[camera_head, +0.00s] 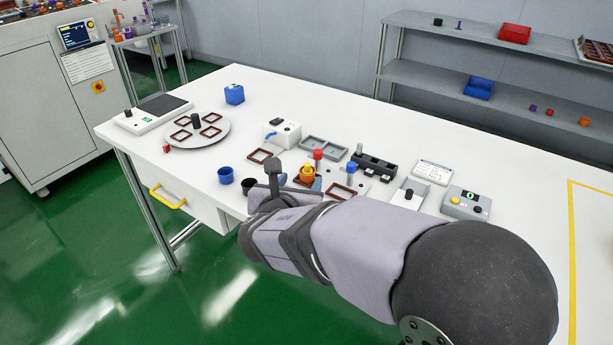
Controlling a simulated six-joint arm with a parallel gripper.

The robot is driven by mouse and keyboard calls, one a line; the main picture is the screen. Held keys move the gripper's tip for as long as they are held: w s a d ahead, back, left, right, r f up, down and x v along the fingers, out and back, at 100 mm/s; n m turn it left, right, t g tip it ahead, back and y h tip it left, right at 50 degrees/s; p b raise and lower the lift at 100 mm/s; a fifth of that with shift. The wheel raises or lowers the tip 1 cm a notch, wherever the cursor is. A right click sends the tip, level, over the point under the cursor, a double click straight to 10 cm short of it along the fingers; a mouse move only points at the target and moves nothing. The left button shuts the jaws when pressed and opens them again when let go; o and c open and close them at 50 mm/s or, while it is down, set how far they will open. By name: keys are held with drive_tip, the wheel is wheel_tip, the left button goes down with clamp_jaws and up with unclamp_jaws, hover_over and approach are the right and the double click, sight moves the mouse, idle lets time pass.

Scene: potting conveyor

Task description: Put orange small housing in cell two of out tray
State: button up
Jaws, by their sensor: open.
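A small orange housing (307,174) stands on the white table among the fixtures, just right of my gripper in the picture. My gripper (275,180) is low over the front part of the table, open, with a dark finger pointing up in the picture. It is partly hidden by my own arm, and I cannot tell whether it touches the housing. A grey tray with two compartments (324,147) lies behind the housing. Its compartments look empty, and I cannot read any label showing whether it is the out tray.
A red-topped post (318,155) and a blue-topped post (351,169) stand close to the housing. A black block (374,166) and a button box (466,203) are to the right. Blue cup (225,175) and round plate (197,133) are left.

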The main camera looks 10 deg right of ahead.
sight(305, 171)
drive_tip(key=w+a+m+g+h+p, duration=0.1)
drive_tip(key=m+g+h+p, duration=0.1)
drive_tip(key=p, duration=0.4)
drive_tip(key=w+a+m+g+h+p, duration=0.2)
drive_tip(key=m+p, duration=0.1)
drive_tip(key=p, duration=0.3)
drive_tip(key=w+a+r+m+g+h+p, duration=0.1)
drive_tip(key=w+m+g+h+p, duration=0.1)
drive_tip(key=p, duration=0.4)
drive_tip(key=shift+a+m+g+h, duration=0.15)
drive_tip(key=shift+m+g+h, duration=0.15)
drive_tip(key=shift+m, duration=0.2)
drive_tip(key=shift+s+f+p, duration=0.3)
drive_tip(key=shift+f+p, duration=0.15)
drive_tip(key=shift+p, duration=0.05)
drive_tip(key=shift+p+x, duration=1.6)
drive_tip(key=shift+x, duration=1.3)
drive_tip(key=shift+w+d+f, duration=0.15)
drive_tip(key=shift+d+f, duration=0.15)
drive_tip(key=shift+d, duration=0.35)
drive_tip(key=c, duration=1.2)
drive_tip(key=shift+r, duration=0.1)
